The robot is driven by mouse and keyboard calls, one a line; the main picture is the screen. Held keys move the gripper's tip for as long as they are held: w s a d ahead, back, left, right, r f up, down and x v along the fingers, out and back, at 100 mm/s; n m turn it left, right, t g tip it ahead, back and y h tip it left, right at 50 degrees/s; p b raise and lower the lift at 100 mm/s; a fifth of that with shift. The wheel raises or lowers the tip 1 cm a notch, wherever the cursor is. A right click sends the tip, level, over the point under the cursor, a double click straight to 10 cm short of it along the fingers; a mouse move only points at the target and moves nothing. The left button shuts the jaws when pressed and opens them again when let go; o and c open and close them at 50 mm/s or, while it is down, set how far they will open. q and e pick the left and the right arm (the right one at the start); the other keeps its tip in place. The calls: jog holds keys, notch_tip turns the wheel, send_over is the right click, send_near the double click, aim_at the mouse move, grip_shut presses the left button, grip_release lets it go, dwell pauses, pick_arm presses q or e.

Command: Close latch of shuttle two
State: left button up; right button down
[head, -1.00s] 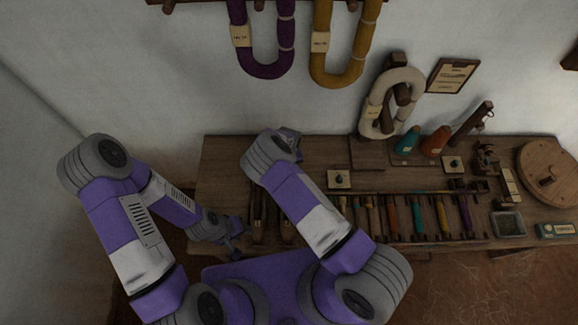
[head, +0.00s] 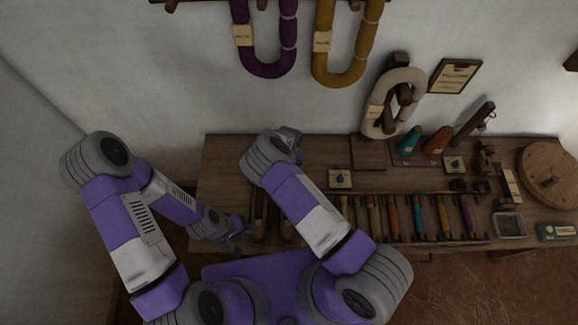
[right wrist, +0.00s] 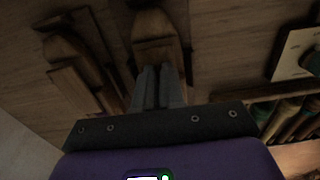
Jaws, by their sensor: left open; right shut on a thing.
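Two brown wooden shuttles lie side by side on the bench. In the right wrist view, one shuttle (right wrist: 155,28) is in the middle and another (right wrist: 68,48) is to its left. I cannot tell by any mark which is shuttle two, and no latch can be made out. My right gripper (right wrist: 158,75) has its fingers close together at the near part of the middle shuttle, shut on it. In the head view my right arm hides this gripper. My left gripper (head: 237,234) is open and empty at the bench's front left, beside a shuttle (head: 259,215).
A grey tray (head: 509,224) and a round wooden disc (head: 548,174) are at the right. The bench's back left is bare.

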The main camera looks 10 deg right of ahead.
jog(key=c, duration=1.5)
grip_release()
notch_tip(320, 180, up, 8)
jog(key=shift+f+p, duration=0.15)
jog(key=shift+p, duration=0.4)
